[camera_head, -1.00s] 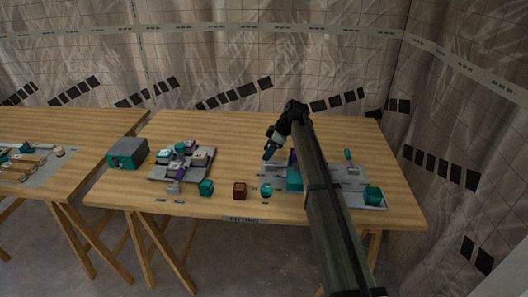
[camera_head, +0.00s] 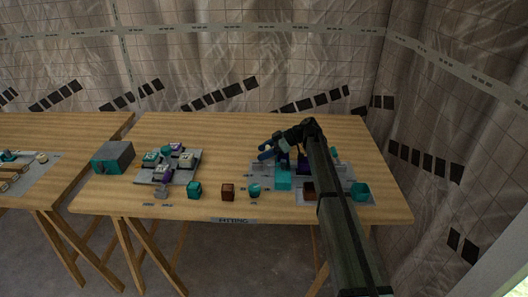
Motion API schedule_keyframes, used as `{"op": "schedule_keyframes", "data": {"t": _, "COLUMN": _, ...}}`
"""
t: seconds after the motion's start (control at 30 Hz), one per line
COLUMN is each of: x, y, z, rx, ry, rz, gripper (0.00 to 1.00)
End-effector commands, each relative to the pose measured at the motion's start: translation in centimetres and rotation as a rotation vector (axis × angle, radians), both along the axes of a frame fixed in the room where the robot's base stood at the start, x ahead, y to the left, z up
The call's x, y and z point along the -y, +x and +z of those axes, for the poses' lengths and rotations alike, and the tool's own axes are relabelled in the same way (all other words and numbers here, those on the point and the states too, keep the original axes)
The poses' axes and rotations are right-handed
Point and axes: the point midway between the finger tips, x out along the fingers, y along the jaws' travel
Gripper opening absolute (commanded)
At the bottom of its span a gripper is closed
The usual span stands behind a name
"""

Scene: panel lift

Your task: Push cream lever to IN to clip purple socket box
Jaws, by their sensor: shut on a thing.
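My gripper (camera_head: 267,153) is above the left part of the grey fixture board (camera_head: 262,174) on the right half of the table, its dark blue fingers pointing left and down. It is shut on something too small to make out. A purple part (camera_head: 302,161), perhaps the socket box, shows in a small patch behind a teal block (camera_head: 284,180); my arm covers much of that area. I cannot pick out the cream lever or its IN mark.
A grey tray (camera_head: 150,178) with teal, cream and purple pieces lies on the left. The table's back is clear.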

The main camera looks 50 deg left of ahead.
Motion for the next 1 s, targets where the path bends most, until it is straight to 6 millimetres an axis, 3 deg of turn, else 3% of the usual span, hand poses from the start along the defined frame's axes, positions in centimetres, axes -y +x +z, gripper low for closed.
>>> {"op": "schedule_keyframes", "data": {"t": 0.3, "x": 0.05, "y": 0.11, "z": -0.05, "rx": -0.002, "ry": 0.001, "rz": -0.001, "gripper": 0.01}}
{"op": "schedule_keyframes", "data": {"t": 0.33, "x": 0.06, "y": 0.11, "z": -0.05, "rx": -0.002, "ry": 0.001, "rz": -0.001, "gripper": 0.56}}
{"op": "schedule_keyframes", "data": {"t": 0.53, "x": 0.05, "y": 0.08, "z": -0.06, "rx": -0.001, "ry": 0.0, "rz": -0.001, "gripper": 0.75}}
{"op": "schedule_keyframes", "data": {"t": 1.0, "x": 1.0, "y": 1.01, "z": 0.81, "rx": -0.001, "ry": -0.001, "rz": -0.001, "gripper": 0.77}}
